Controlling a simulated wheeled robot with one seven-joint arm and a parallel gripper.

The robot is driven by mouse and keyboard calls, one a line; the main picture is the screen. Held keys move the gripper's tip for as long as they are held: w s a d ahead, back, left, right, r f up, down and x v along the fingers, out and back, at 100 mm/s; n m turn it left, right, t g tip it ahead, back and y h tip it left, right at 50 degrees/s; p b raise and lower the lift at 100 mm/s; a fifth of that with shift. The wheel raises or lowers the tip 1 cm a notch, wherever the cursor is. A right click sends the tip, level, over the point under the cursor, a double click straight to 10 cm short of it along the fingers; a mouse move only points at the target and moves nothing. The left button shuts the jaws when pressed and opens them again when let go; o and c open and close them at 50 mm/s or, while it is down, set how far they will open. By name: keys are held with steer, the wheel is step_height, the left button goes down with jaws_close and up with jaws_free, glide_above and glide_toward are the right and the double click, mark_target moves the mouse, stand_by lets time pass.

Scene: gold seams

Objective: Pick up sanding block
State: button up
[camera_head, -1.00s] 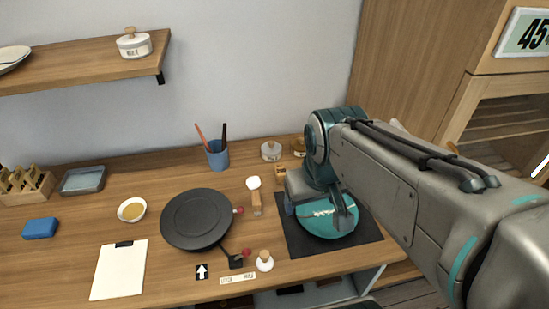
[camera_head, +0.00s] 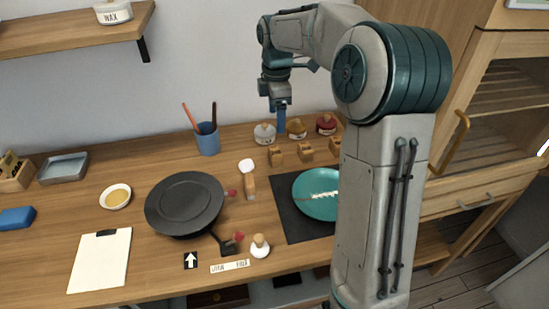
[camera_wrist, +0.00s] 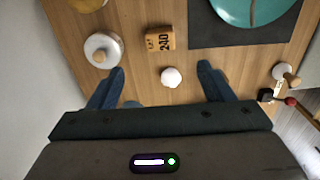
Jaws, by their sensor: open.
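Wooden sanding blocks stand in a row behind the dark mat: a left one (camera_head: 277,154), a middle one (camera_head: 306,150) and a right one (camera_head: 335,145). In the wrist view, one block (camera_wrist: 160,40) shows a label reading 240; the other labels are too small to read.
Lidded jars, white (camera_head: 265,134), yellow (camera_head: 297,128) and red (camera_head: 326,124), stand behind the blocks. A white-topped wooden item (camera_head: 247,166) stands left of the mat (camera_head: 292,222), which bears a teal plate (camera_head: 318,188). A black pan (camera_head: 184,203) and blue cup (camera_head: 207,140) are further left.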

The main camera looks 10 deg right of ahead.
glide_above(276, 151)
step_height(276, 151, down, 8)
steer(key=shift+w, duration=0.15)
steer(key=shift+f, duration=2.95)
steer(key=c, duration=1.1)
steer(key=shift+c, duration=0.2)
steer(key=shift+r, duration=0.15)
step_height(276, 151, up, 4)
steer(key=shift+r, duration=0.1)
steer(key=s+d+r, duration=0.6)
steer(key=d, duration=0.4)
steer(key=shift+r+b, duration=0.3)
steer(key=shift+b, duration=0.05)
steer(key=shift+s, duration=0.1)
